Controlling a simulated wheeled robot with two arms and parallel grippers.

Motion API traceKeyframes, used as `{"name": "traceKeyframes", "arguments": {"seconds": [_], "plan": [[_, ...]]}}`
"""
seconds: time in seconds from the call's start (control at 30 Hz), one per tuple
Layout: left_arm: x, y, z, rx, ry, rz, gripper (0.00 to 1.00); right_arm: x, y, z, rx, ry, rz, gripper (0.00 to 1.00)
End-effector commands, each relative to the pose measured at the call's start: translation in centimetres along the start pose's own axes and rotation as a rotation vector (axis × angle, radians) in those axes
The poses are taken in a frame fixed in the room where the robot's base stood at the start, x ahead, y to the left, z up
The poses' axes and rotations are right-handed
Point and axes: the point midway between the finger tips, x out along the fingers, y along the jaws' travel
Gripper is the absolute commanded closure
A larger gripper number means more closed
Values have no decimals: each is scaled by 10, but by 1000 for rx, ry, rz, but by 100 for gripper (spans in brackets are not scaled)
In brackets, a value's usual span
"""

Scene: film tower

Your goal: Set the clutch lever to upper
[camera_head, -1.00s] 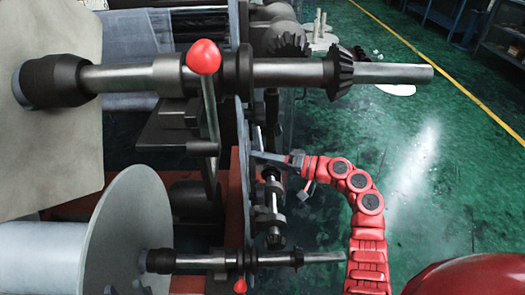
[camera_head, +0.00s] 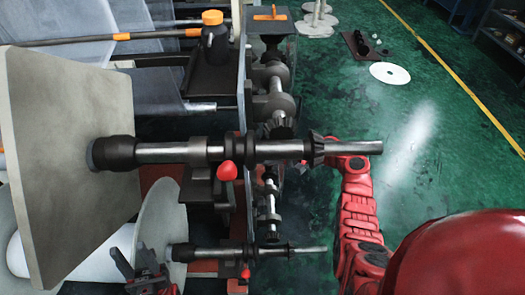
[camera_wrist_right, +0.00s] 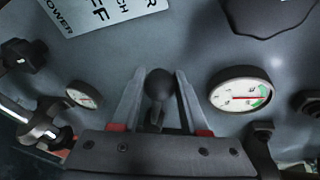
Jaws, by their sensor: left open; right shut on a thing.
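In the right wrist view a lever with a black ball knob (camera_wrist_right: 160,84) stands in front of a grey panel, under a partly cropped sign. My right gripper (camera_wrist_right: 157,95) has one finger on each side of this knob and is shut on it. In the head view my right gripper is hidden behind the upper shaft; only its red arm shows. My left gripper (camera_head: 140,268) is open at the lower left, in front of the reel. A red ball knob (camera_head: 227,171) shows below the upper shaft. I cannot read which lever the sign names.
A dial gauge (camera_wrist_right: 240,93) sits right of the held knob and a smaller gauge (camera_wrist_right: 83,95) left of it. The upper shaft (camera_head: 345,148) and lower shaft (camera_head: 308,249) jut out to the right. Open green floor (camera_head: 430,130) lies beyond.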

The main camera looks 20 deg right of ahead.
Motion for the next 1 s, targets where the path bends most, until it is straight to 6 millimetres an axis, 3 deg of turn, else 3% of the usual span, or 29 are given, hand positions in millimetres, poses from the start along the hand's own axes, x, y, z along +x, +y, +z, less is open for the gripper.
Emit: {"name": "traceKeyframes", "arguments": {"seconds": [0.03, 0.2, 0.77, 0.8, 0.97, 1.0], "plan": [[10, 0, -2, 0, 0, 0, 57, -3, -9, 0, 21, -2, 7, 100], [20, -1, -3, 0, 0, 0, 57, -3, -14, -1, 76, -14, 23, 100], [23, -1, -4, 0, 0, 0, 57, -3, -16, -3, 104, -19, 31, 100], [23, -1, -4, 0, 0, 0, 57, -3, -16, -3, 104, -19, 31, 54], [23, -1, -4, 0, 0, 0, 57, -3, -16, -3, 104, -20, 31, 26], [23, -1, -4, 0, 0, 0, 57, -3, -16, -3, 104, -20, 32, 26]]}}
